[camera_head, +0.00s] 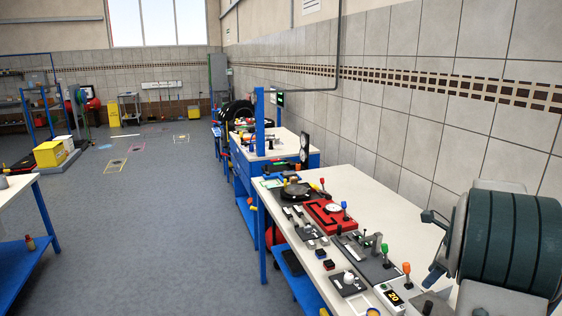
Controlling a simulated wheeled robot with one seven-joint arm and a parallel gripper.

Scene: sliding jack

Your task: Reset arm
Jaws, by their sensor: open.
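My gripper and arm do not show in the head view. A white-topped workbench (268,183) with blue legs runs along the wall on the right. On it is a dark plate with a grey metal slide-like mechanism (362,246); I cannot tell for sure whether this is the sliding jack. A green-topped lever (385,250) and an orange-topped lever (407,270) stand beside it. A red plate with a round dial (331,211) lies farther back on the bench.
A large dark green ribbed drum (507,240) fills the bench's near right end. A second blue bench (262,148) stands behind. Another white table (13,186) is at the left edge. The grey floor (150,230) between the tables is clear.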

